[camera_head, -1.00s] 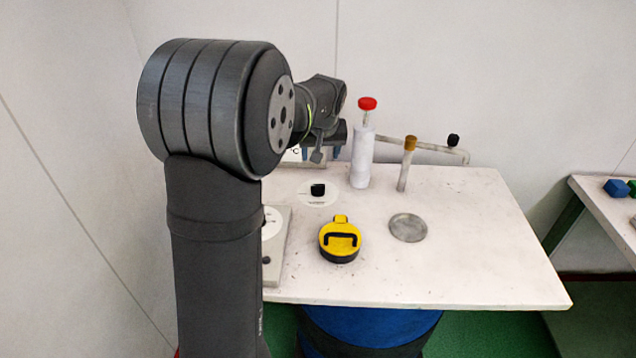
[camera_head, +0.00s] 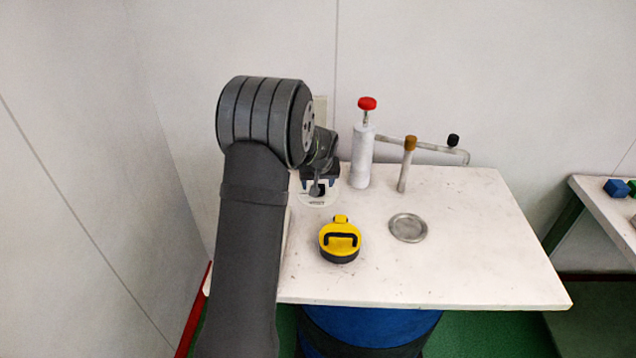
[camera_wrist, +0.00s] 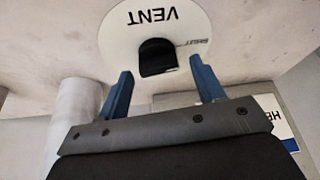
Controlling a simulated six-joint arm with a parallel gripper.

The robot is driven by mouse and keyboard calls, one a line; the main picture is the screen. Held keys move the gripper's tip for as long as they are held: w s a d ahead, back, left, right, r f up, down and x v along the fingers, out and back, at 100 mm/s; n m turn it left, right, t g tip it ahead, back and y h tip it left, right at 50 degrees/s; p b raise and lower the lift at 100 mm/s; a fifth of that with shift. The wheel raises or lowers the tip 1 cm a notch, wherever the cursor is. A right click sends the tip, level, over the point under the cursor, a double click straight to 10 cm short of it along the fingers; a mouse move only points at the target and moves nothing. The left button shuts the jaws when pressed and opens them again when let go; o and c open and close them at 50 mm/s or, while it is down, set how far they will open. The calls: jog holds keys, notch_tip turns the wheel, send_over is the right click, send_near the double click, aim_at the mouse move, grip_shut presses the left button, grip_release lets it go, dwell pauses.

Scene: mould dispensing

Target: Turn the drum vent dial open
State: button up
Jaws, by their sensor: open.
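The vent dial is a black knob (camera_wrist: 158,58) on a round white plate (camera_wrist: 135,20) marked VENT, which appears upside down in the wrist view. Small print, hard to read, sits on the plate beside the knob. In the head view the plate (camera_head: 317,203) lies at the table's back left, partly covered by my gripper (camera_head: 319,185). My gripper (camera_wrist: 160,68) is open, with blue fingers. In the wrist view the knob shows between the fingertips, with a visible gap on each side. I cannot tell how far down the fingertips reach beside it.
A white cylinder with a red top (camera_head: 362,158) stands close right of my gripper. A brown-topped post (camera_head: 405,165) and a pipe with a black knob (camera_head: 440,150) are farther right. A yellow-and-black handled cap (camera_head: 340,243) and a grey disc (camera_head: 408,228) lie nearer. The table's front right is clear.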

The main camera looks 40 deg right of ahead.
jog(key=shift+f, duration=0.1)
jog(key=c, duration=1)
jog(key=shift+m, duration=0.3)
jog(key=m+g+h, duration=0.1)
jog(key=m, duration=0.2)
jog(key=shift+w+m, duration=0.1)
jog(key=shift+m, duration=0.2)
jog(key=m+g+h, duration=0.1)
jog(key=m+g, duration=0.1)
jog(key=m, duration=0.2)
jog(key=shift+w+m, duration=0.1)
jog(key=shift+m, duration=0.2)
jog(key=m+g, duration=0.1)
jog(key=m, duration=0.3)
jog(key=shift+m+g, duration=0.3)
jog(key=shift+g, duration=0.1)
jog(key=shift+w+m+g+y, duration=0.1)
jog(key=shift+m+g+y, duration=0.2)
jog(key=shift+m, duration=0.8)
jog(key=shift+m+g+y, duration=0.2)
jog(key=shift+m+g, duration=0.2)
jog(key=shift+m, duration=0.7)
